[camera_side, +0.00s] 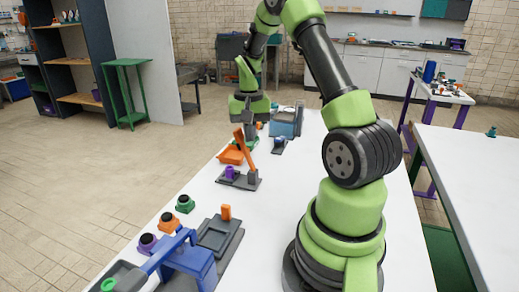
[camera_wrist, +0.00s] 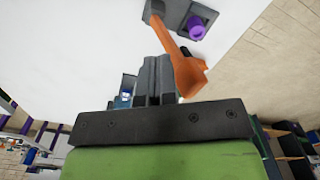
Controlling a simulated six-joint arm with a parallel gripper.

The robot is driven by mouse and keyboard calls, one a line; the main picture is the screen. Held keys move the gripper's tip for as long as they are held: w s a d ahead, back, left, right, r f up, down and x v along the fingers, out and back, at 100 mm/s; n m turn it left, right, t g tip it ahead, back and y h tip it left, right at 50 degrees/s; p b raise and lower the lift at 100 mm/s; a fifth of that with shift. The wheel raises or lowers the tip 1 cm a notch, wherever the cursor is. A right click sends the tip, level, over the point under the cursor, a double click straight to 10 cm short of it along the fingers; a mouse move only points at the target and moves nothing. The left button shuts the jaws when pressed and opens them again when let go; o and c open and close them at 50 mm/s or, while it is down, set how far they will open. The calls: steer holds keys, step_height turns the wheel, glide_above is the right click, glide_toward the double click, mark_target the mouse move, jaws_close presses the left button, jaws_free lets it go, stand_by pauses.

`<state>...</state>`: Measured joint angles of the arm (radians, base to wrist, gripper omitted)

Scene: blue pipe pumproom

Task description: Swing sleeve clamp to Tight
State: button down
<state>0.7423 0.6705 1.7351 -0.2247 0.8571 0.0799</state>
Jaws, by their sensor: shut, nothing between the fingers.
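The device that looks like the sleeve clamp has a dark grey base plate (camera_side: 240,181), a short purple cylinder (camera_side: 230,172) and a long orange lever (camera_side: 246,152). The lever stands up from the plate's right end and leans a little left in the side view. In the wrist view the orange lever (camera_wrist: 181,62) runs from the plate down to the right of my gripper (camera_wrist: 155,65), with the purple cylinder (camera_wrist: 197,28) beyond. My gripper is shut and empty, close beside the lever's free end; whether they touch is unclear. No Tight marking is readable.
Several coloured knobs (camera_side: 185,203) and a blue-handled device (camera_side: 187,262) are nearer the camera. White tabletop around the clamp is partly clear.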

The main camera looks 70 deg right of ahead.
steer(key=shift+w, duration=2.9)
steer(key=shift+s+r, duration=0.35)
steer(key=shift+r, duration=0.65)
steer(key=shift+s+r, duration=0.35)
steer(key=shift+r, duration=0.65)
steer(key=shift+s+r, duration=0.35)
steer(key=shift+r, duration=0.65)
steer(key=a+r+n+t, duration=0.2)
steer(key=a+r, duration=0.5)
steer(key=a, duration=0.2)
steer(key=s+a+r+n+t+y, duration=0.1)
steer(key=s+a+r+n+t, duration=0.1)
steer(key=s+a, duration=0.5)
steer(key=s+a+r+n+t+y, duration=0.1)
steer(key=s+a+r+n+t, duration=0.1)
steer(key=s+a, duration=0.5)
steer(key=shift+a+r+n+t, duration=0.2)
steer(key=shift+a+n+t, duration=0.4)
steer(key=shift+a+n, duration=0.5)
